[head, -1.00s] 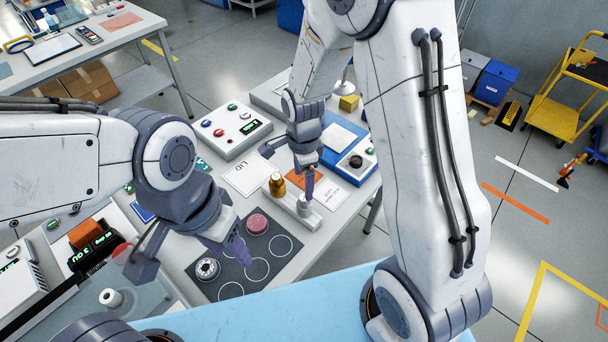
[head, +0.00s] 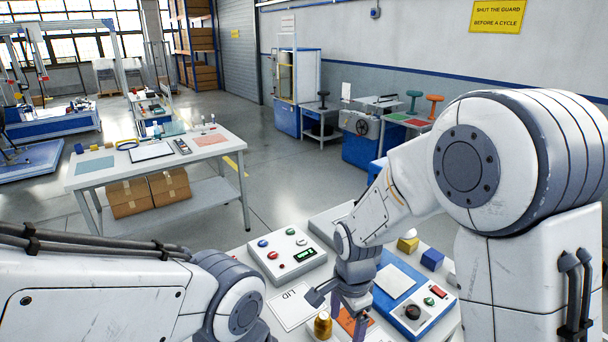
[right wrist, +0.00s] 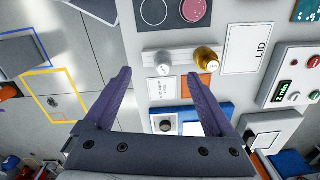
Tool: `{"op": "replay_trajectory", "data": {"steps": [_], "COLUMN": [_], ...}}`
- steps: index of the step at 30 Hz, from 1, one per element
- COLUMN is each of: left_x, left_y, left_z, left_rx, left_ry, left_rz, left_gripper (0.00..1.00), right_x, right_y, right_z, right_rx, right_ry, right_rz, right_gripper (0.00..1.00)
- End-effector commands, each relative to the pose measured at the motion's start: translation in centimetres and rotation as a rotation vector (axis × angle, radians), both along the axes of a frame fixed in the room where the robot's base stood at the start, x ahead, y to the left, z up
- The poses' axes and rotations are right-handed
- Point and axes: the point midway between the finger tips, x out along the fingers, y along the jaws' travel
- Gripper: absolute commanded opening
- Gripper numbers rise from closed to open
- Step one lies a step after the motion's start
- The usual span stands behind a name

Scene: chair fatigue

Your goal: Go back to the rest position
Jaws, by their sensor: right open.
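My right gripper (head: 350,314) hangs over the near table beside a gold weight (head: 323,325), partly cut off by the frame's bottom. The right wrist view shows its two fingers (right wrist: 160,74) spread wide with nothing held. Past the fingertips is a white holder block (right wrist: 183,56) bearing a silver weight (right wrist: 163,67) and the gold weight, which also shows in the right wrist view (right wrist: 206,56). The gripper looks clear of both weights. My left arm comes in at the lower left of the head view; its gripper is out of frame.
A button panel (head: 286,253), a blue panel with a black knob (head: 412,326), a LID sheet (head: 290,306) and yellow and blue blocks lie on the near table. A black mat with a pink disc (right wrist: 194,10) shows in the wrist view. Another table (head: 110,172) stands behind.

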Motion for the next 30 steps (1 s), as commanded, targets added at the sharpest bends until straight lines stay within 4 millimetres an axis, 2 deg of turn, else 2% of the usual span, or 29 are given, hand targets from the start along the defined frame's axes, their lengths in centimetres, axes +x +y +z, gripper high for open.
{"op": "replay_trajectory", "data": {"steps": [1,3,6,12,15,20,30], "left_x": [0.0,0.0,0.0,0.0,0.0,0.0,0.0], "left_y": [0.0,0.0,0.0,0.0,0.0,0.0,0.0], "left_z": [-0.7,-1.2,-1.8,-2.8,-3.1,-3.2,-3.1], "left_rx": [0.000,0.000,0.000,0.000,0.000,0.000,0.000], "left_ry": [0.000,0.000,0.000,0.000,0.000,0.000,0.000], "left_rz": [0.000,-0.001,-0.001,-0.002,-0.002,-0.002,-0.002], "left_gripper": [0.50,0.50,0.50,0.50,0.50,0.50,0.50], "right_x": [-1.5,-4.0,-7.9,-14.7,-16.7,-18.1,-18.1], "right_y": [1.4,2.8,4.3,5.3,5.2,4.9,4.9], "right_z": [1.0,2.4,3.9,5.5,5.8,5.9,5.9], "right_rx": [0.006,0.013,0.023,0.041,0.046,0.051,0.051], "right_ry": [-0.014,-0.023,-0.038,-0.068,-0.078,-0.085,-0.085], "right_rz": [0.166,0.425,0.804,1.443,1.645,1.789,1.797], "right_gripper": [0.89,0.89,0.89,0.89,0.89,0.89,0.89]}}
